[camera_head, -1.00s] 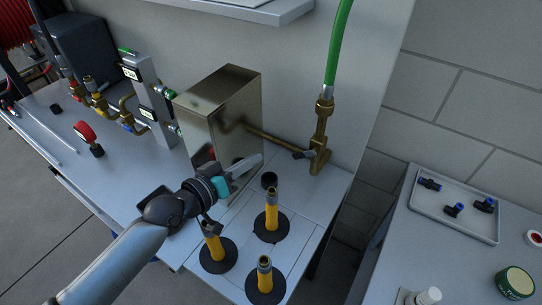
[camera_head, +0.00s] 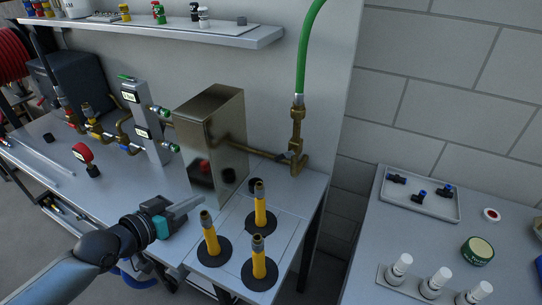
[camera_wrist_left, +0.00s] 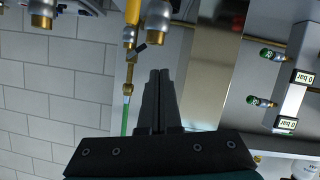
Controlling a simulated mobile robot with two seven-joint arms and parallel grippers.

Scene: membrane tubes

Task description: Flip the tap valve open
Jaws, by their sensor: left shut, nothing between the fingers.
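The brass tap valve (camera_head: 297,142) stands upright by the wall at the back right corner of the bench, with a green hose (camera_head: 311,45) rising from its top. A small dark lever (camera_head: 284,157) sits low on its left side, where a brass pipe joins; its exact angle is hard to tell. In the left wrist view the brass fitting (camera_wrist_left: 128,89) shows beyond and left of the fingers. My left gripper (camera_head: 199,200) is shut and empty, above the bench front, left of the yellow tubes and well apart from the tap. My right gripper is not in view.
Several yellow tubes (camera_head: 260,205) stand upright on black round bases between my gripper and the tap. A shiny metal box (camera_head: 214,140) stands left of the tap. A shelf (camera_head: 180,30) juts out above. A side table with a tray (camera_head: 420,205) is at right.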

